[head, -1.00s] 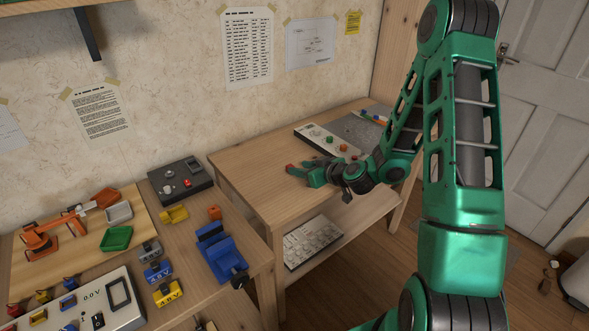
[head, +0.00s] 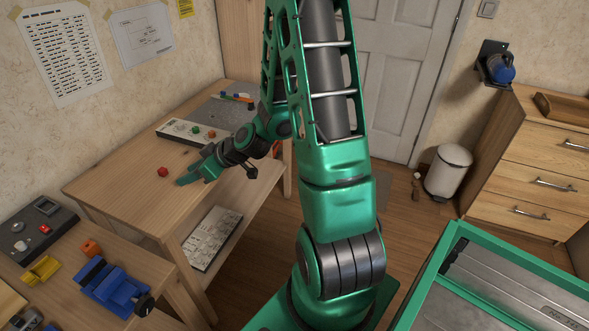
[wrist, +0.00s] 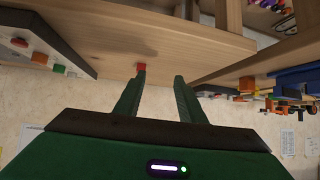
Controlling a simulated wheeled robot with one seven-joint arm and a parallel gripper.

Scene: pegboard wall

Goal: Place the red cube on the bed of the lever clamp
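The red cube (head: 162,172) sits on the wooden table beyond my gripper in the head view. It also shows in the wrist view (wrist: 141,67), small, just past the tip of the left finger. My gripper (head: 182,181) is low over the table's front edge, a short gap to the right of the cube. In the wrist view my gripper (wrist: 160,76) has its two fingers apart with nothing between them. An orange device (wrist: 273,107), possibly the lever clamp, appears small at the right of the wrist view. It is outside the head view now.
A blue vise (head: 115,286), an orange block (head: 91,248), a yellow piece (head: 41,270) and a dark control box (head: 35,230) stand on the nearer bench. A light panel (head: 195,135) lies behind my gripper. A keyboard (head: 212,237) rests on the lower shelf. The table's left part is bare.

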